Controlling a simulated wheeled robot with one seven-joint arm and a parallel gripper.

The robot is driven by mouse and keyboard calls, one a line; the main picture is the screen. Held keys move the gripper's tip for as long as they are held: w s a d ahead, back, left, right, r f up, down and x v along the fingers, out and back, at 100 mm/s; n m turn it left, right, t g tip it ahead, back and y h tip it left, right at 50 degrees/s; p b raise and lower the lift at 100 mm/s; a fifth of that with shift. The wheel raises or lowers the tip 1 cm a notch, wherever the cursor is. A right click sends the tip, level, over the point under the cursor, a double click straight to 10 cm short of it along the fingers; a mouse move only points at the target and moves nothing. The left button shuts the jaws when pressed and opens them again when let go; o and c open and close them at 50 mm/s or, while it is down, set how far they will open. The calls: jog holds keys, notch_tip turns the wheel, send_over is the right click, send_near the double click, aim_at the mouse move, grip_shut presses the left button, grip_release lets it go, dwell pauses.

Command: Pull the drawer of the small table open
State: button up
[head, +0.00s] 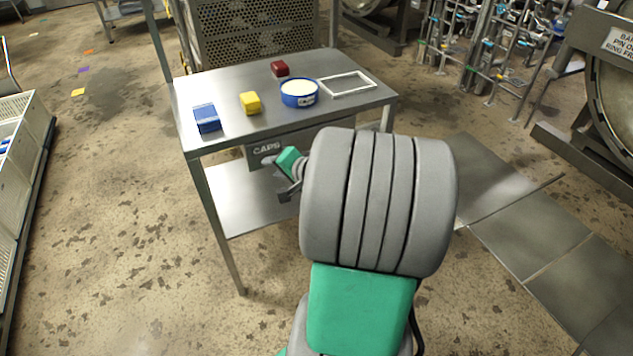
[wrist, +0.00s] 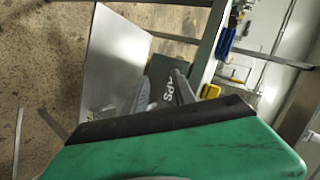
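The small metal table (head: 221,142) stands ahead in the head view. Its grey drawer (head: 254,151), marked "CAPS", sits just under the tabletop and looks shut. Part of the drawer front is hidden behind my arm. My gripper (head: 279,180) is at the drawer front, just below the label. In the wrist view my gripper (wrist: 162,78) has its two fingers apart, with the drawer lettering (wrist: 176,93) close by the darker finger. A pale piece below the label may be the handle; I cannot tell whether it lies between the fingers or touches them.
A lower shelf (head: 240,205) is empty where seen. Open floor lies left of the table.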

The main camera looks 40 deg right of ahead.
jog(key=s+d+f+m+t+h+b, duration=0.2)
jog(key=d+m, duration=0.2)
jog(key=d, duration=0.3)
jog(key=s+d+f+m+t+h+b, duration=0.1)
jog(key=s+d+f+m+h+b, duration=0.15)
jog(key=d, duration=0.35)
jog(key=shift+m, duration=0.55)
jog(key=x, duration=0.5)
jog(key=r+x, duration=0.1)
jog(key=x, duration=0.1)
jog(key=shift+w+d, duration=0.2)
jog(key=shift+w, duration=0.2)
jog(key=shift+c, duration=0.5)
grip_shut()
